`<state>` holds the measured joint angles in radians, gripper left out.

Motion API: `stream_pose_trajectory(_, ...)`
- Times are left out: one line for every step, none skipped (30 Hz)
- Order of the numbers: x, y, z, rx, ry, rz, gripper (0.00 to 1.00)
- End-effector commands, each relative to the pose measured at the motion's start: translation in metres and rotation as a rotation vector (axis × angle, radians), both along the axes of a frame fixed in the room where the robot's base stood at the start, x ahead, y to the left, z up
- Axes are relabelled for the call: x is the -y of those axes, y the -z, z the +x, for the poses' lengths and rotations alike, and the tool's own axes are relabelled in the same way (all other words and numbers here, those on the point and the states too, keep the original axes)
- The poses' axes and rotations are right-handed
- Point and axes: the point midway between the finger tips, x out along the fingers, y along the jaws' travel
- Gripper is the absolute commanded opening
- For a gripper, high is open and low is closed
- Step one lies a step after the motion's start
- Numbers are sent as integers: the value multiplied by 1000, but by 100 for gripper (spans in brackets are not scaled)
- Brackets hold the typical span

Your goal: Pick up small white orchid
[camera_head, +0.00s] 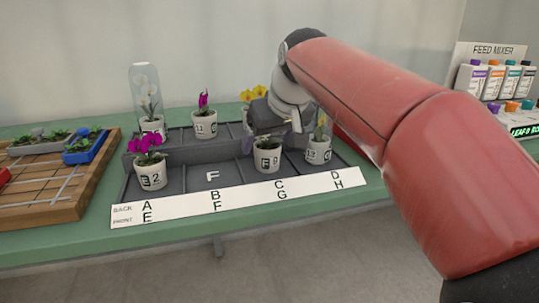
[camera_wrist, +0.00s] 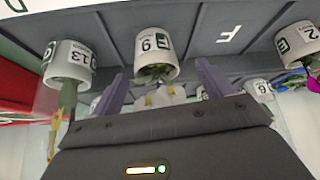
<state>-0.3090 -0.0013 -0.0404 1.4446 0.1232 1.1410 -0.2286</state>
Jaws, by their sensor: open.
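A small white orchid in a white pot (camera_head: 267,158) stands in the front row of the grey tray (camera_head: 235,172), in the slot marked G. My gripper (camera_head: 268,136) is just above and behind this pot and hides its flowers in the head view. In the wrist view, which is upside down, the pot (camera_wrist: 156,45) and white blooms (camera_wrist: 166,96) lie between the two purple fingers of my gripper (camera_wrist: 160,70). The jaws are open, with a gap on each side of the plant. Another white orchid (camera_head: 147,92) stands at the back left under a clear cover.
A yellow-flowered pot (camera_head: 318,150) stands close right of the gripper. A magenta orchid (camera_head: 150,170) is front left, another (camera_head: 205,120) behind. Slot F is empty. A wooden rack (camera_head: 80,190) is left; feed bottles (camera_head: 490,80) are far right.

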Motion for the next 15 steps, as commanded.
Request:
stream_pose_trajectory(0, 8, 5, -3, 1, -1, 79)
stream_pose_trajectory(0, 12, 8, -3, 2, 0, 79)
stream_pose_trajectory(0, 17, 11, -3, 2, 0, 79)
stream_pose_trajectory(0, 21, 14, -3, 2, 0, 79)
stream_pose_trajectory(-2, 25, 16, -4, 1, 0, 79)
stream_pose_trajectory(-4, 28, 18, -2, 0, 0, 79)
stream_pose_trajectory(-4, 31, 20, -2, 0, 1, 79)
stream_pose_trajectory(-5, 32, 21, -1, 0, 1, 79)
stream_pose_trajectory(-6, 34, 22, 0, 1, 0, 79)
stream_pose_trajectory(-6, 35, 22, 0, 1, 0, 79)
stream_pose_trajectory(-6, 36, 23, 0, 1, 0, 79)
stream_pose_trajectory(-6, 36, 23, 0, 1, 0, 79)
stream_pose_trajectory(-6, 36, 23, 1, 1, 1, 79)
stream_pose_trajectory(-6, 36, 23, 1, 1, 1, 79)
stream_pose_trajectory(-6, 36, 23, 1, 1, 1, 79)
